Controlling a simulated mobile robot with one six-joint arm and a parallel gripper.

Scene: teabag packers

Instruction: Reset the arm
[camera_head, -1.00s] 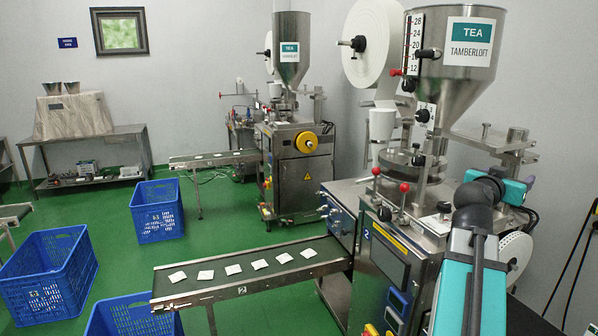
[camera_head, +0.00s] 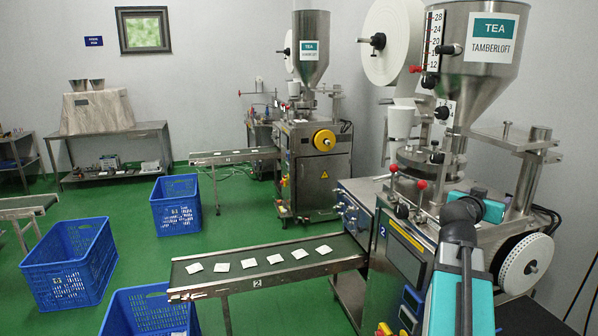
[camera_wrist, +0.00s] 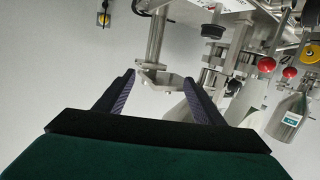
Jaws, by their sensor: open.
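My gripper (camera_wrist: 159,97) shows in the wrist view with its two dark ridged fingers spread apart and nothing between them. Beyond the fingers are a metal post and bracket (camera_wrist: 155,45) of a packing machine; I cannot tell the gap to them. In the head view my teal and black arm rises at the lower right, in front of the near tea machine (camera_head: 400,255). The gripper's fingers are not visible in the head view.
The near machine carries a steel hopper (camera_head: 480,85) and a white reel (camera_head: 522,268) close to my arm. A conveyor (camera_head: 330,262) bears several teabags. Blue crates (camera_head: 70,285) stand on the green floor. A second machine (camera_head: 320,180) stands behind.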

